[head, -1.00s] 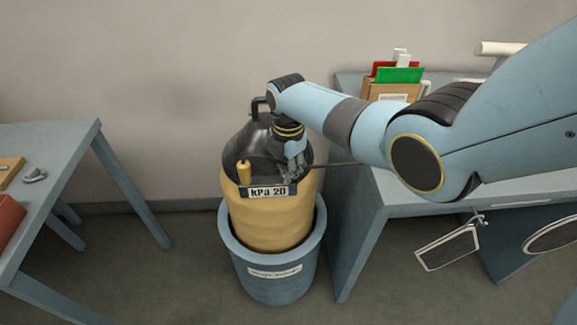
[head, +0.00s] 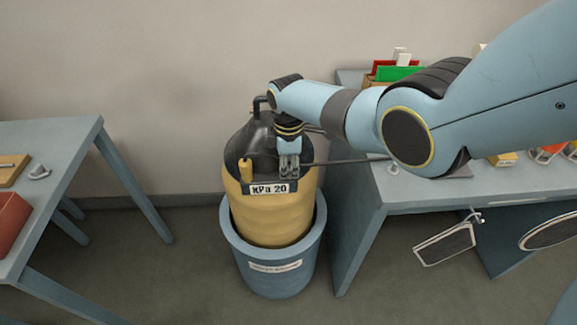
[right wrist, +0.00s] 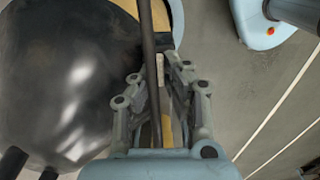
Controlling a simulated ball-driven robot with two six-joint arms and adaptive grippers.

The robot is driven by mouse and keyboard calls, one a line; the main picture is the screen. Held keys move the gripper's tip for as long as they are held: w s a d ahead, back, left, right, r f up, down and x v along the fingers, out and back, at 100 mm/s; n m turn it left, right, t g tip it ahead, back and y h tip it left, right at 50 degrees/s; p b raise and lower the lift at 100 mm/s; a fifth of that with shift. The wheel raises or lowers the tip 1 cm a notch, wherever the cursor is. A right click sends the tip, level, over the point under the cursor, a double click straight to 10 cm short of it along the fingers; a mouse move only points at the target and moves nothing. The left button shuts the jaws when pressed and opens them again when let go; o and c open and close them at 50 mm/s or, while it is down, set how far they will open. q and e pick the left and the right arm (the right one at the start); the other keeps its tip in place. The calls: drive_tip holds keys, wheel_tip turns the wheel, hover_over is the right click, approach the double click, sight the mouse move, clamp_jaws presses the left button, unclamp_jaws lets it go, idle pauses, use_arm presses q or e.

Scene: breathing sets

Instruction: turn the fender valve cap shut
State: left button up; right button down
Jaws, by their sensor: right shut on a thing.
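The fender (head: 268,215) is a yellow bulging body with a black domed top. It stands upright in a blue tub (head: 275,283), and a black plate (head: 268,188) reading about "kPa 20" is on its front. A small yellow post (head: 245,170) stands left of the plate. My right gripper (head: 289,170) is low over the dome's front right, right of the post. It is shut on a dark rod (head: 345,162), which runs out to the right and also shows in the right wrist view (right wrist: 149,55). I cannot make out the cap; the rod's near end is hidden.
A blue table (head: 90,150) stands at the left with a red box (head: 8,225). Another blue table (head: 450,196) at the right holds a green item (head: 400,73) and other things, partly behind my right arm.

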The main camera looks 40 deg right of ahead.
sight(289, 170)
idle(0.5)
drive_tip(key=c, duration=1.4)
unclamp_jaws()
wheel_tip(289, 170, up, 12)
